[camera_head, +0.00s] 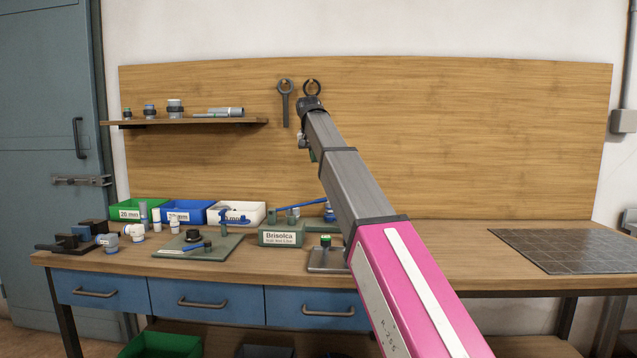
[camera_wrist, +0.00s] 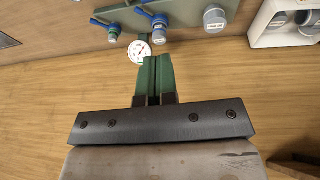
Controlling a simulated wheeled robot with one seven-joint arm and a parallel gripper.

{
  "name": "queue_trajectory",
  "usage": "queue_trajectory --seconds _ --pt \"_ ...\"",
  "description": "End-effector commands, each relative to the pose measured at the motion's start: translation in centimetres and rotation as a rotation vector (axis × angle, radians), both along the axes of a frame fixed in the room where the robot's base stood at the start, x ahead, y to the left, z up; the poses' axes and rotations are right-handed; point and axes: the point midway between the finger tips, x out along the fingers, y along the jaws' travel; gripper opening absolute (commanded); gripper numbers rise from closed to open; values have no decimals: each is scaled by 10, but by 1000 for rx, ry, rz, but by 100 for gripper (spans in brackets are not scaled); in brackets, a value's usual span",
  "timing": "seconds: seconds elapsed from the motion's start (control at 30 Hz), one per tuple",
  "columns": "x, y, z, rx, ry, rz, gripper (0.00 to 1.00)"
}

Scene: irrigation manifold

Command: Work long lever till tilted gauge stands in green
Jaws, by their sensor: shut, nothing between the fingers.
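The green manifold box (camera_head: 282,236), labelled Brisolca, stands on the bench with grey-green fittings and a long blue lever (camera_head: 302,204) at its top right. In the wrist view, a green body (camera_wrist: 185,14) carries two blue levers, one at the left (camera_wrist: 103,24) and one in the middle (camera_wrist: 150,15). A round white gauge (camera_wrist: 139,51) sits just beyond my fingertips; its reading is too small to tell. My gripper (camera_wrist: 152,60) has green fingers, shut and empty. In the head view, my gripper (camera_head: 312,155) hangs above and behind the box, clear of it.
Green (camera_head: 135,212), blue (camera_head: 183,215) and white (camera_head: 220,208) bins stand at the back left. A green plate (camera_head: 175,254) with fittings lies left of the box. A grey pad (camera_head: 327,265) with a green-topped part lies right of it.

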Motion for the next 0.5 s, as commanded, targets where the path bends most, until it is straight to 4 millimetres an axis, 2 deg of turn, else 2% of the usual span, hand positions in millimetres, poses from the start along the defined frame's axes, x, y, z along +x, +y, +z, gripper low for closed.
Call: queue_trajectory --seconds 0.17,0.5 --pt "5 -3 -21 0 2 0 0" --pt "23 -9 -81 0 2 0 0"
